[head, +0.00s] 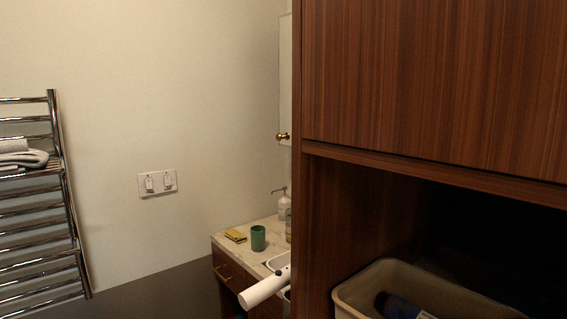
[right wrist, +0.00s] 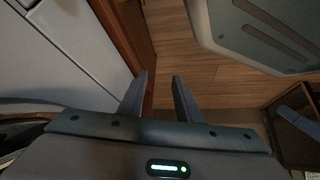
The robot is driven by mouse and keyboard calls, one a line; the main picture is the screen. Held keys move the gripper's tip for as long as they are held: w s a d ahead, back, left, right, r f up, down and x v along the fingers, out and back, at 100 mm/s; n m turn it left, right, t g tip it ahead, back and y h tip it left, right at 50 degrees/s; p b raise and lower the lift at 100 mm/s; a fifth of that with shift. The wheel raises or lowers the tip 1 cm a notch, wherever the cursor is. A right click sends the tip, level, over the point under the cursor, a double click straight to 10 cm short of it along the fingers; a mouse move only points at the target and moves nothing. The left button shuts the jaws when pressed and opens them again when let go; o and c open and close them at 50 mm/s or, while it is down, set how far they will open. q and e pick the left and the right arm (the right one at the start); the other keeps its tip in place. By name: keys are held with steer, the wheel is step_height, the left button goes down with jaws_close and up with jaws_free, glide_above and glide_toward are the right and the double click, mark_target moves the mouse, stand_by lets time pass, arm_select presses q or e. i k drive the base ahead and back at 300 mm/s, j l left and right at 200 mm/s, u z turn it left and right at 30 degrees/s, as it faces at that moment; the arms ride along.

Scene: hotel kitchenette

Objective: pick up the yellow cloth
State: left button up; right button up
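The yellow cloth (head: 235,236) lies folded and flat on the far counter in the head view, near its left back corner, just left of a green cup (head: 258,238). My right gripper (right wrist: 161,78) shows in the right wrist view with its two fingers apart and nothing between them, above a wooden floor. It is far from the cloth, which is not in that view. My left gripper is not in view.
A large wooden cabinet (head: 430,75) blocks the right side, with a beige bin (head: 350,296) in its open niche. A soap bottle (head: 284,206) and a sink (head: 277,262) are on the marble counter (head: 226,246). A chrome towel rack (head: 72,215) stands at left.

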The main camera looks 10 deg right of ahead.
mark_target(239, 237)
steer(key=k, duration=0.5)
steer(key=i+j, duration=0.3)
steer(key=i, duration=0.15)
steer(key=i+j+u, duration=0.1)
steer(key=i+j, duration=0.55)
steer(key=i, duration=0.3)
steer(key=i+j+u, duration=0.1)
steer(key=i+j, duration=0.15)
steer(key=i, duration=0.2)
steer(key=i+j, duration=0.25)
steer(key=i, duration=0.25)
steer(key=j+u, duration=0.05)
